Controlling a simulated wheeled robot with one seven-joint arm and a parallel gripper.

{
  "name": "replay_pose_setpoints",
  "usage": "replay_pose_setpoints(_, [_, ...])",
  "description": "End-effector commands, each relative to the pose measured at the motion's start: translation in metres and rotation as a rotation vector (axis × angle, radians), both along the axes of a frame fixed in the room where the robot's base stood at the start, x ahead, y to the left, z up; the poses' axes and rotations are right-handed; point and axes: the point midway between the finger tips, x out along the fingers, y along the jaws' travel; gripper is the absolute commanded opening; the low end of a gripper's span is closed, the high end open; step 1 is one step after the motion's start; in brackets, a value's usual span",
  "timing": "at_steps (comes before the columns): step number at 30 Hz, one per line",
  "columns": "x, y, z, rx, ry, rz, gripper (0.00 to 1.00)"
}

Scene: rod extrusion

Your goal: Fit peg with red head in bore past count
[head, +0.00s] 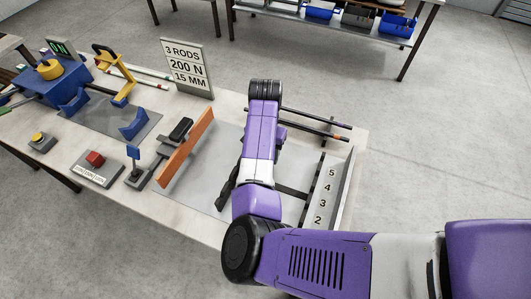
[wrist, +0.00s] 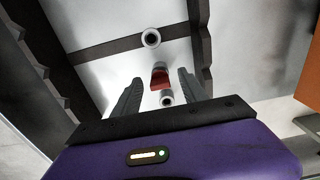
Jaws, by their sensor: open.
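The peg with the red head (wrist: 161,77) seems to be the small red piece between my fingers in the wrist view. My gripper (wrist: 159,80) is open, with one finger on each side of the red piece and a visible gap to each. A pale ring-shaped end (wrist: 167,98) shows just below the red piece, and another (wrist: 151,38) shows on a dark crossbar above it. I cannot tell which is a bore or a rod end. In the head view, my arm hides the red piece. The numbered strip (head: 325,195) there shows 5, 4, 3 and 2.
An orange upright panel (head: 186,145) stands left of my arm. Dark rods (head: 315,123) lie behind my arm. A blue machine (head: 50,82) and a red button box (head: 95,160) stand on the left of the table.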

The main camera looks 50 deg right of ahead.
Motion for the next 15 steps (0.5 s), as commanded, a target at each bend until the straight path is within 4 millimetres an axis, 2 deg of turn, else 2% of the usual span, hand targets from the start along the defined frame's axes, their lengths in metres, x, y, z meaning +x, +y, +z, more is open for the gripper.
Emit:
replay_pose_setpoints(5, [0.001, -0.001, 0.01, -0.002, -0.003, -0.001, 0.5])
replay_pose_setpoints(15, [0.001, -0.001, 0.062, -0.001, -0.003, -0.001, 0.5])
